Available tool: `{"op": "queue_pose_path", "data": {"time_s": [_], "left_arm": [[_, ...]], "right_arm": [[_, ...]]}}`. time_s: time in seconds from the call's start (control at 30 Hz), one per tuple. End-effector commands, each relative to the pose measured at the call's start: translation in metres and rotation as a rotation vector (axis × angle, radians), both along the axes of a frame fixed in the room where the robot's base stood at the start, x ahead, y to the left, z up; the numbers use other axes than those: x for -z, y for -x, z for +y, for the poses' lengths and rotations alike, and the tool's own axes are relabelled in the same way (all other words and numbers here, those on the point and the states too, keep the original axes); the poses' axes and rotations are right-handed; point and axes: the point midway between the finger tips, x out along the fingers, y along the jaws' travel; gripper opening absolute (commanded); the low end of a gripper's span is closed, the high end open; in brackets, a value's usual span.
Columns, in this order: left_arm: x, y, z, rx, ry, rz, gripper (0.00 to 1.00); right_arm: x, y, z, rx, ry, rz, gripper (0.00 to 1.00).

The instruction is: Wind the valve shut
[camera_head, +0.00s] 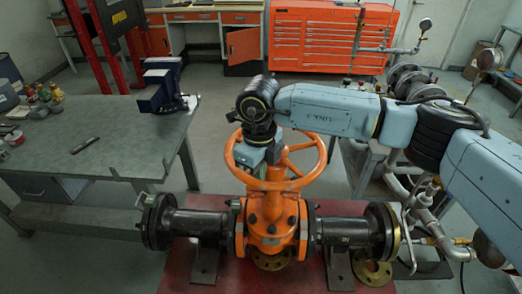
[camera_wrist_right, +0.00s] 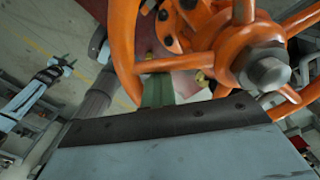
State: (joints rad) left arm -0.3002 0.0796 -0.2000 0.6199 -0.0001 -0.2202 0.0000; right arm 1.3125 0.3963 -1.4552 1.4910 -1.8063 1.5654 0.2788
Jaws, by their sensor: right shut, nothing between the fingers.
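The orange gate valve (camera_head: 271,212) stands upright between two black flanged pipes, with its spoked orange handwheel (camera_head: 312,172) lying level on top. My right gripper (camera_head: 250,156) points down at the left part of the wheel, near the rim. In the right wrist view its green-grey fingertips (camera_wrist_right: 158,90) are shut and empty, beside the orange rim (camera_wrist_right: 122,45) and a spoke. I cannot tell whether they touch. The hub nut (camera_wrist_right: 265,70) is to the right there. What looks like my left gripper (camera_wrist_right: 62,66) is small at the left of that view; its jaws are unclear.
The valve stands on a red base (camera_head: 330,285) with a loose brass flange (camera_head: 372,272). A workbench (camera_head: 110,150) with a blue vise (camera_head: 160,85) is at the left. More piping (camera_head: 408,80) stands at the right. An orange tool cabinet (camera_head: 325,40) is at the back.

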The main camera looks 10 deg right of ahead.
Motion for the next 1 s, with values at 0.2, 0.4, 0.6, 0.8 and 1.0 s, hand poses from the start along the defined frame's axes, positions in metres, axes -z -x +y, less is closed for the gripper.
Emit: {"op": "queue_pose_path", "data": {"time_s": [0.2, 0.4, 0.6, 0.8, 1.0], "left_arm": [[-0.011, 0.000, 0.000, 0.000, 0.000, 0.000, 0.36], [-0.020, 0.000, 0.000, 0.000, 0.000, 0.000, 0.36], [-0.027, 0.000, 0.000, 0.000, 0.000, -0.001, 0.36], [-0.028, -0.001, 0.000, 0.000, 0.000, -0.001, 0.36], [-0.028, -0.005, 0.000, 0.000, 0.001, -0.007, 0.36]], "right_arm": [[-0.024, -0.001, 0.000, 0.000, 0.000, -0.003, 0.00], [-0.044, -0.001, -0.001, 0.002, 0.000, -0.003, 0.00], [-0.063, -0.001, -0.001, 0.002, 0.001, -0.004, 0.00], [-0.068, -0.001, -0.001, 0.002, 0.001, -0.002, 0.00], [-0.067, -0.001, -0.001, 0.002, 0.001, -0.001, 0.00]]}}
